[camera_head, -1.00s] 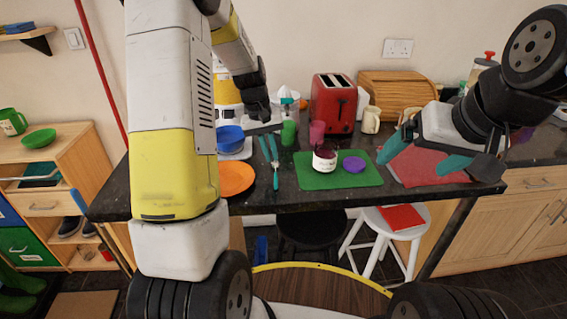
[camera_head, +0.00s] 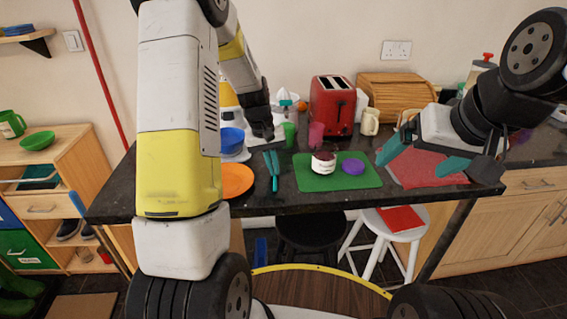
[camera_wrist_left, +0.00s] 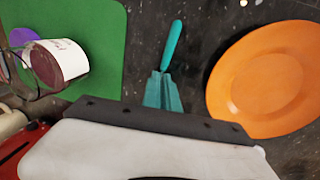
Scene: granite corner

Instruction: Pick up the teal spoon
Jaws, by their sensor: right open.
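The teal spoon (camera_head: 275,184) lies at the front of the dark counter, between the orange plate and the green mat. Its handle points toward the front edge. In the left wrist view its handle (camera_wrist_left: 173,42) runs up from between the teal fingers. My left gripper (camera_head: 271,164) points down over the spoon, and its fingers (camera_wrist_left: 162,92) are close together around it. They hide the rest of the spoon. The spoon looks still down at counter level. My right gripper (camera_head: 418,160) is open and empty, above the red mat at the right.
The orange plate (camera_head: 236,181) is close left of the spoon. On the green mat (camera_head: 318,184) are a labelled jar (camera_head: 324,160) and a purple lid (camera_head: 352,166). A blue bowl (camera_head: 231,138), green cup (camera_head: 289,132), pink cup (camera_head: 316,134) and red toaster (camera_head: 332,106) stand behind.

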